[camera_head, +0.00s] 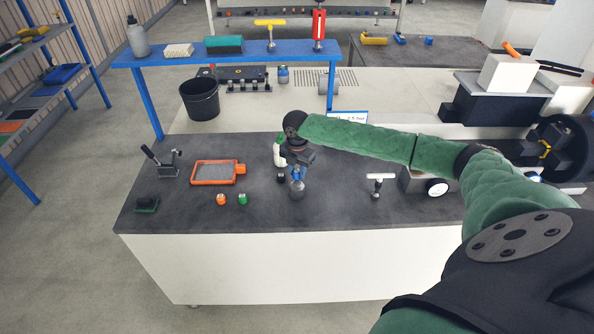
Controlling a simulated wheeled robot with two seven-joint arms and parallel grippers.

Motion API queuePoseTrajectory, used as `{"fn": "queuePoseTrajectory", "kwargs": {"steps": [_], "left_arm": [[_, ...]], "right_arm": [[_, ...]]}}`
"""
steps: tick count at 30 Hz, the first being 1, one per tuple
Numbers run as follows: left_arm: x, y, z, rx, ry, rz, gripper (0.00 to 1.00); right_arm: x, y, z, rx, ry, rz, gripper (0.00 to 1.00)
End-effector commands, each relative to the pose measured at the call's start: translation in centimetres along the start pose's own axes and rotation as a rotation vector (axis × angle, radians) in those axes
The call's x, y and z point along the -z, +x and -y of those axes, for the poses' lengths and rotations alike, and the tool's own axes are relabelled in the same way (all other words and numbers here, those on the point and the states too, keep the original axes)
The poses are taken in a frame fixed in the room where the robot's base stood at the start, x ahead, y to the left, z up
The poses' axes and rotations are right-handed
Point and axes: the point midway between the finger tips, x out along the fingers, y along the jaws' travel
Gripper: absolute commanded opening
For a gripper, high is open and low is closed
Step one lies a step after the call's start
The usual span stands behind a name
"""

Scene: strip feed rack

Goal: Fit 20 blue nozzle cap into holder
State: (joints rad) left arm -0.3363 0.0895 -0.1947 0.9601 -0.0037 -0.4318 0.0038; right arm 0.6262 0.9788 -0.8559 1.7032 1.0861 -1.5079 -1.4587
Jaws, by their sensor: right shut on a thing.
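My right gripper (297,174) points down over the middle of the dark worktop and is shut on a small blue thing, which looks like the blue nozzle cap (297,186). Directly under the cap is a small grey rounded piece (297,195); I cannot tell whether it is the holder or whether the cap touches it. An orange cap-like piece (221,200) and a green one (243,199) stand to the left on the worktop. My left gripper is not in view.
An orange-rimmed tray (193,182), a black lever device (163,160) and a dark green block (147,204) are at the left. A white T-handled tool (379,184) stands at the right. A blue shelf (190,58) spans the back. The worktop's front strip (270,221) is clear.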

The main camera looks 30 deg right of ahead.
Motion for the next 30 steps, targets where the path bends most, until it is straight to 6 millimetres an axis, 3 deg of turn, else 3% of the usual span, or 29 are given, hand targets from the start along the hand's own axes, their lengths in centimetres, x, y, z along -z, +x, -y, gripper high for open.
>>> {"fn": "queuePoseTrajectory", "kwargs": {"steps": [30], "left_arm": [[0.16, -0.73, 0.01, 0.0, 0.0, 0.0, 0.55]], "right_arm": [[0.02, 0.14, -0.02, 0.0, 0.0, 0.0, 0.07]]}}
